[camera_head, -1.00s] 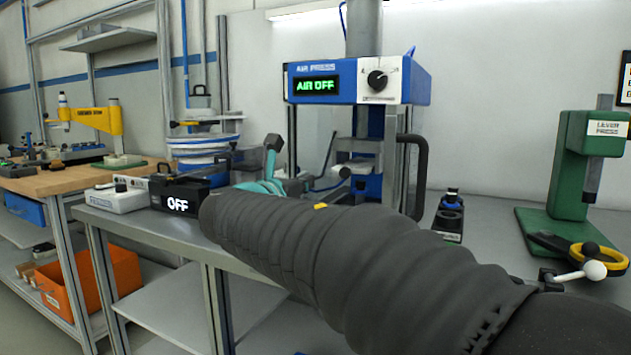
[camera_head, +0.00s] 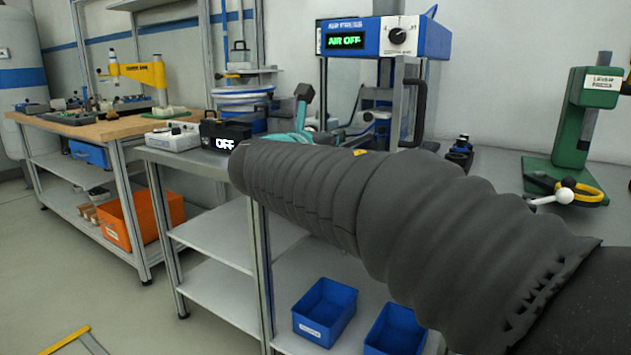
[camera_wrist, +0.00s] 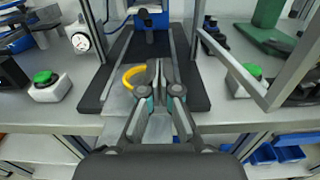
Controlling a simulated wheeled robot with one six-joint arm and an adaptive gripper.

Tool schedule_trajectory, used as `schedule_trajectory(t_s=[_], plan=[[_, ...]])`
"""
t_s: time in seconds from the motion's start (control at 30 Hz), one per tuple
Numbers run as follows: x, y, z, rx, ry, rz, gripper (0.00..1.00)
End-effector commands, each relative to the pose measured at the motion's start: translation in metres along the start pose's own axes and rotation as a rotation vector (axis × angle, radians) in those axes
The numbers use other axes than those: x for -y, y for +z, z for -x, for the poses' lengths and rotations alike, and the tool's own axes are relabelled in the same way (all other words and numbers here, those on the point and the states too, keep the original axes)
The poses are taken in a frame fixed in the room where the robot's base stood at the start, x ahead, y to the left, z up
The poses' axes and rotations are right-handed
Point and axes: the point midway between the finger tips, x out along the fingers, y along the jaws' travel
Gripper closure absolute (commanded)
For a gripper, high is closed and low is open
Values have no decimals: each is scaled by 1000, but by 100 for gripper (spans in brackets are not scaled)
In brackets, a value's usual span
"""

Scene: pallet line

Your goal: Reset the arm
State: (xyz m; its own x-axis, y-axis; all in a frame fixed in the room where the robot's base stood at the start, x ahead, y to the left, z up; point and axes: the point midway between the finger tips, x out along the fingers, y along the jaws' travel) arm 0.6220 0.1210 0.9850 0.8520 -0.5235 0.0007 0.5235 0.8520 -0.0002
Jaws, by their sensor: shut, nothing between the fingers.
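My gripper (camera_wrist: 159,84) shows in the wrist view with its fingers together and nothing between them. It is above the front part of the press's dark base (camera_wrist: 198,98), over the bench's front edge. The blue air press (camera_head: 372,40) behind the arm displays AIR OFF.
Green buttons on white boxes stand left (camera_wrist: 45,78) and right (camera_wrist: 244,78) of the base. A green lever press (camera_head: 572,120) is at the right. Blue bins (camera_head: 324,312) sit on the lower shelf. A wooden bench (camera_head: 95,132) stands at the left. Press frame posts flank the gripper.

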Motion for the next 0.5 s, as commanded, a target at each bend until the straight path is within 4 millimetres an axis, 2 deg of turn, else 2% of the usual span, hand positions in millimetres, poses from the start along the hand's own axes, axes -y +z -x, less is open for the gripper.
schedule_trajectory(t_s=[0.27,0.5], plan=[[39,-22,-2,-107,-48,-158,100],[88,-53,1,-234,-130,-369,100]])
